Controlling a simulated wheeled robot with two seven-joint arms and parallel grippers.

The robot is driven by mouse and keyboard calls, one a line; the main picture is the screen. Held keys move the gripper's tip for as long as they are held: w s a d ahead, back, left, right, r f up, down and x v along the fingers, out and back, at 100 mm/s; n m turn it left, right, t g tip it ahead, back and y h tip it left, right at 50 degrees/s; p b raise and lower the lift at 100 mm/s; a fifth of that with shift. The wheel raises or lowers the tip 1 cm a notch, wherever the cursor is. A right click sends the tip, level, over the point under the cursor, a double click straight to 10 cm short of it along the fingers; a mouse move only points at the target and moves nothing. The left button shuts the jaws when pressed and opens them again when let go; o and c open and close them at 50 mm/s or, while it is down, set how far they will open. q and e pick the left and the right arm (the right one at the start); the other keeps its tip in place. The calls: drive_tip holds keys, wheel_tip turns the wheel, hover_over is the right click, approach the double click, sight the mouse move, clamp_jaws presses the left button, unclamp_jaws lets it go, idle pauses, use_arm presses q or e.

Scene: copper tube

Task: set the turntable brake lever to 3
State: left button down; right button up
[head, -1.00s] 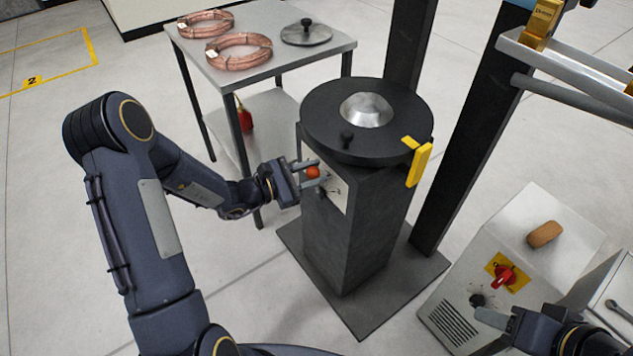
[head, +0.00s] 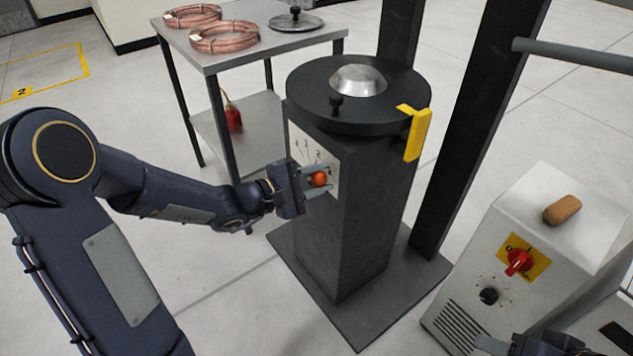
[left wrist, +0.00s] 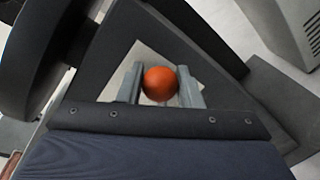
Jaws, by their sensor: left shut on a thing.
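The turntable (head: 300,100) is a black round plate with a silver hub on a dark square pedestal (head: 345,220). A white scale plate (head: 299,146) with small numbers is on the pedestal's left face. The brake lever's orange-red ball knob (head: 319,179) is in front of the plate's lower right part. My left gripper (head: 318,181) is shut on the knob; the left wrist view shows the knob (left wrist: 159,83) between its two fingers. The lever's rod is hidden, and I cannot read which number it points at. My right gripper (head: 497,346) is partly cut off at the bottom right.
A grey table (head: 260,54) with copper coils (head: 224,37) and a lidded disc stands behind left. A yellow bracket (head: 417,135) sits at the turntable's rim. A control box (head: 520,235) with a red switch stands at right, a dark post (head: 470,140) between.

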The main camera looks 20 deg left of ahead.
use_arm(q)
drive_tip(key=shift+s+d+f, duration=0.1)
drive_tip(key=shift+f, duration=0.1)
drive_tip(key=c, duration=1.1)
unclamp_jaws()
drive_tip(key=shift+o, duration=0.2)
drive_tip(key=shift+r, duration=0.1)
drive_tip(key=p+v, duration=0.1)
drive_tip(key=v, duration=0.5)
drive_tip(key=shift+s+a+r+p, duration=0.1)
drive_tip(key=shift+s+a+p, duration=0.15)
drive_tip(key=shift+p, duration=0.1)
drive_tip(key=shift+s+a, duration=0.35)
drive_tip(key=shift+s, duration=0.1)
drive_tip(key=shift+r, duration=0.1)
